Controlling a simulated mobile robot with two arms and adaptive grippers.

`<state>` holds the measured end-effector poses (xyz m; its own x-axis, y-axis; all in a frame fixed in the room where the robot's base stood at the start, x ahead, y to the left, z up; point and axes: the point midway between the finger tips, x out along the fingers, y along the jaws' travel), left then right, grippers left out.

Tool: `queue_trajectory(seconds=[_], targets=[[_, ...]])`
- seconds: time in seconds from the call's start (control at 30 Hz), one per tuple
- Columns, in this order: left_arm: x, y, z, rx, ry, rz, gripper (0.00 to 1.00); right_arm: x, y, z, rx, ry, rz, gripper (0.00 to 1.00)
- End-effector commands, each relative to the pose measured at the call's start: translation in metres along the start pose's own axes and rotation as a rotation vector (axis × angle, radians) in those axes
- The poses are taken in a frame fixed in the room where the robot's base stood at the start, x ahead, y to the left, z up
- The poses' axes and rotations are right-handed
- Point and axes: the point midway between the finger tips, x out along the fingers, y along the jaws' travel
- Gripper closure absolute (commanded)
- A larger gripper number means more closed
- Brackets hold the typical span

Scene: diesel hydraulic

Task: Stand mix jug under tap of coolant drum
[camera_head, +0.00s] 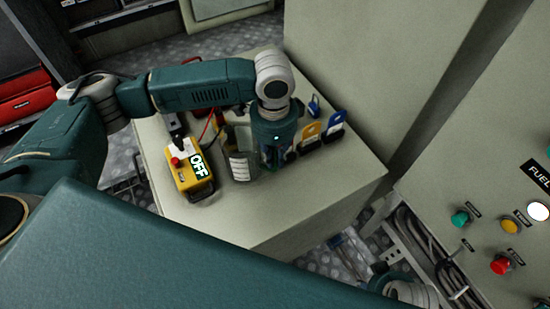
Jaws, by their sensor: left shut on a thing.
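My left gripper (271,160) points down over the pale cabinet top (260,224), among several small items. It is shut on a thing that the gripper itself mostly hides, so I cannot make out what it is. A grey piece with a pale lined face (240,167) stands just left of the gripper; I cannot tell whether the two touch. I cannot identify the mix jug, the coolant drum or its tap in this view. Part of my right arm shows at the bottom right, but its fingers do not.
A yellow box with a red knob and an OFF label (192,168) stands left of the gripper. Yellow and blue tags (310,133) and a blue padlock (314,106) are to its right. A control panel (490,215) rises at the right. The cabinet's front top is clear.

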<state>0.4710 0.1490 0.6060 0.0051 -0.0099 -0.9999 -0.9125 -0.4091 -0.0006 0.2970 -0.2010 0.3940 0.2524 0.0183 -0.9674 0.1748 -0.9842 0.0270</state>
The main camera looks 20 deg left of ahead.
Motion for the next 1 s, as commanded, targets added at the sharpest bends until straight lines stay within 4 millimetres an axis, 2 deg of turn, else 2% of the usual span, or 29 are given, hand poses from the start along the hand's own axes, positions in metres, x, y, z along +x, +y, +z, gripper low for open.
queue_trajectory(seconds=[0.4,0.43,0.5,0.53,0.9,0.97,1.0], targets=[[0.003,0.000,-0.001,0.001,0.002,0.000,1.00,0.002,0.000,0.002,0.000,-0.004,0.000,0.60],[0.003,0.000,-0.001,0.001,0.001,0.000,0.85,0.003,0.000,0.002,0.000,-0.005,0.000,0.60],[0.004,0.000,-0.001,0.001,0.001,0.000,0.71,0.003,0.000,0.002,0.000,-0.004,0.000,0.60],[0.004,0.000,-0.001,0.001,0.001,0.000,0.68,0.003,0.000,0.002,0.000,-0.003,0.000,0.60],[0.002,0.000,-0.001,0.000,0.002,-0.001,0.68,0.004,0.000,0.002,0.000,-0.006,0.000,0.60],[-0.004,-0.001,-0.001,0.000,0.002,-0.002,0.68,-0.002,0.000,0.000,0.000,-0.001,-0.001,0.60],[-0.010,-0.001,-0.001,0.000,0.001,-0.002,0.68,0.002,0.000,0.000,0.000,-0.001,-0.001,0.60]])
